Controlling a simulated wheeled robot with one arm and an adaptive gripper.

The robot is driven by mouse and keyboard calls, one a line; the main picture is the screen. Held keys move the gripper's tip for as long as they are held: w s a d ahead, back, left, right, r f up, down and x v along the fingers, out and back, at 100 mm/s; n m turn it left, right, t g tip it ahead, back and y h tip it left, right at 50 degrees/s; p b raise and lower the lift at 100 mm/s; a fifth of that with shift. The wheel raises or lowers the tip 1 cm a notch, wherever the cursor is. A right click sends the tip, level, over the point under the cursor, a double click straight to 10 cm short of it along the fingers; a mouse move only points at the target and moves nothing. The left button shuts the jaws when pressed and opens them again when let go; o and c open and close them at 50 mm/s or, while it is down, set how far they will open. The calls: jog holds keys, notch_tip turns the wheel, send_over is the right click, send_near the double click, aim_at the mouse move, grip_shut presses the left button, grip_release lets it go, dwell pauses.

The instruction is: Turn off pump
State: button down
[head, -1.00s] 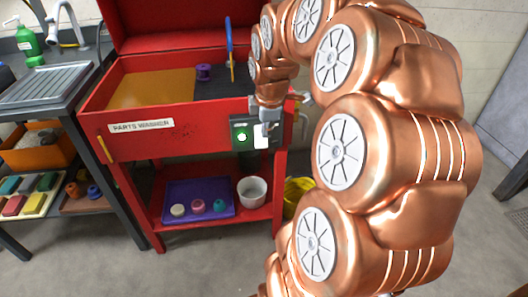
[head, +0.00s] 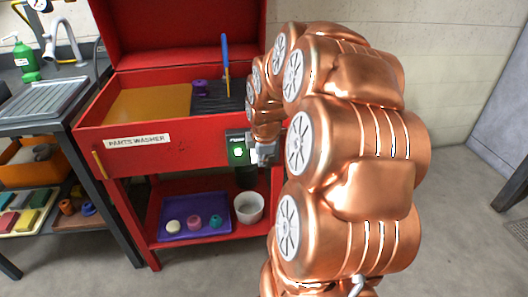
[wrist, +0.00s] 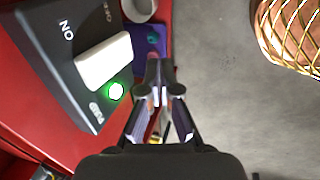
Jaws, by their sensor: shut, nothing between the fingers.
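The pump switch box (head: 237,143) is dark and mounted on the front of the red parts washer (head: 180,157). Its green light (head: 238,152) is lit; the light also shows in the wrist view (wrist: 116,91). A white switch lever (wrist: 104,62) stands out from the box, beside lettering that reads ON. My gripper (wrist: 160,78) is shut and empty. In the wrist view it is right of the lever, with a gap between them in the picture.
A shelf below holds a purple tray (head: 170,235) with small parts and a white bucket (head: 248,208). A blue-handled brush (head: 226,65) stands in the washer basin. Floor between is clear.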

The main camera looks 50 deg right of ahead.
jog(key=shift+w+d+f, duration=0.7)
jog(key=shift+w, duration=0.25)
jog(key=shift+w+d+f, duration=0.7)
jog(key=shift+w, duration=0.25)
jog(key=shift+f+b, duration=0.1)
jog(key=shift+b, duration=0.2)
jog(key=shift+w+d+f+t+h+b, duration=0.1)
jog(key=shift+w+d+t+h+b, duration=0.15)
jog(key=shift+t+h+b, duration=0.25)
